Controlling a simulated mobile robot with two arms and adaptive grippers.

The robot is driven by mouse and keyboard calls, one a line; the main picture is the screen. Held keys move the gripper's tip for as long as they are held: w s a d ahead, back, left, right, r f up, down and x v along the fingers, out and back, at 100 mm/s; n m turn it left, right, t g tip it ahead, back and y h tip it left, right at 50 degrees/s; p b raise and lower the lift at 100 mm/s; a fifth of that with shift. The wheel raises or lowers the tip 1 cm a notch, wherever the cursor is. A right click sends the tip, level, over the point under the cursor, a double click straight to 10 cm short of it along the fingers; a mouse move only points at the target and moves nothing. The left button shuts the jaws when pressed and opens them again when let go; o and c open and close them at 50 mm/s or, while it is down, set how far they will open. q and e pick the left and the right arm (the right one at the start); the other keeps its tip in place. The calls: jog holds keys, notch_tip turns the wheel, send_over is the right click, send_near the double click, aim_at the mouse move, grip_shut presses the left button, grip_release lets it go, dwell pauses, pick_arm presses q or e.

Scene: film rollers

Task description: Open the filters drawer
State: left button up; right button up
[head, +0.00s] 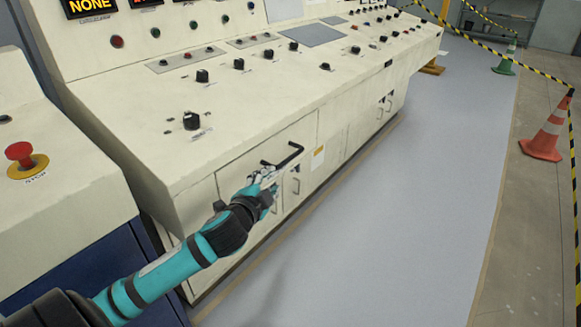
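The cream control console (235,115) has drawer and cabinet fronts along its lower face. The front that I take for the filters drawer (237,172) is on the near part of this face; I can read no label on it. A black bar handle (293,157) shows just above and beyond my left gripper (268,176). The gripper is close to the handle and overlaps its lower end in the picture. I cannot tell whether its fingers touch or close around the bar. My teal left forearm hides part of the lower front. My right gripper is not in view.
A red emergency stop button (20,153) sits on the cabinet at the left. Knobs cover the console top. The grey floor (430,190) to the right is clear. An orange cone (547,135), a green cone (506,62) and striped barrier tape stand farther right.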

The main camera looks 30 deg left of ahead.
aim_at(288, 161)
pick_arm(q)
jog(key=b+x, duration=0.2)
jog(key=x, duration=1.3)
jog(key=shift+w+b, duration=0.3)
jog(key=shift+w, duration=0.05)
jog(key=shift+x, duration=0.8)
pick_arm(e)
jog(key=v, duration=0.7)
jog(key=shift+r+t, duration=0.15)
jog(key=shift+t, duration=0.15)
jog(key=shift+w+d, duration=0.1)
pick_arm(q)
grip_shut()
